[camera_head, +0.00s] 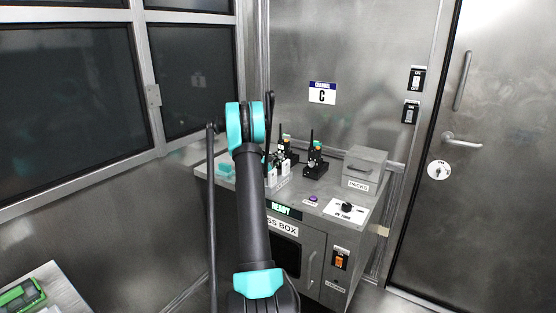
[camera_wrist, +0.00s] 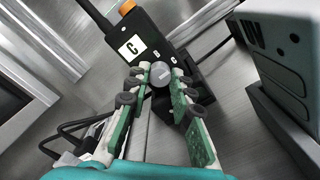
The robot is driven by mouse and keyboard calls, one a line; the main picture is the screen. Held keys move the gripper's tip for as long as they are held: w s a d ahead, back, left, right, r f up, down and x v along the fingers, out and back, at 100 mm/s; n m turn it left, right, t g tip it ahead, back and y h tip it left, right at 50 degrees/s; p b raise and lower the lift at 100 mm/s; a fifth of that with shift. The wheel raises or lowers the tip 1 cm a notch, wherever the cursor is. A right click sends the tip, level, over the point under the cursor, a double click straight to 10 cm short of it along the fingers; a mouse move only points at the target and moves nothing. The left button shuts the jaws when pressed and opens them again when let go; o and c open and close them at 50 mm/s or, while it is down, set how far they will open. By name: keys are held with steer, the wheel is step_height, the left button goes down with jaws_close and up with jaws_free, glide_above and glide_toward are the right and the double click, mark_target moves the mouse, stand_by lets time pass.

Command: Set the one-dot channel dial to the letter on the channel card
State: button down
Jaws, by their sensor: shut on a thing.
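I cannot make out dots beside the dial.
Another radio (camera_head: 315,157) stands in a black stand on the steel counter. A grey box (camera_head: 365,168) labelled PACKS is at the right. A grey, dark-based object (camera_wrist: 285,50) stands close on the right in the wrist view. A black knob (camera_head: 347,207) is near the front.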

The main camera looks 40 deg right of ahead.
stand_by(0.3)
steer(key=c, duration=1.3)
jaws_free()
steer(key=shift+a, duration=0.1)
steer(key=shift+v, duration=3.9)
steer(key=shift+s, duration=0.1)
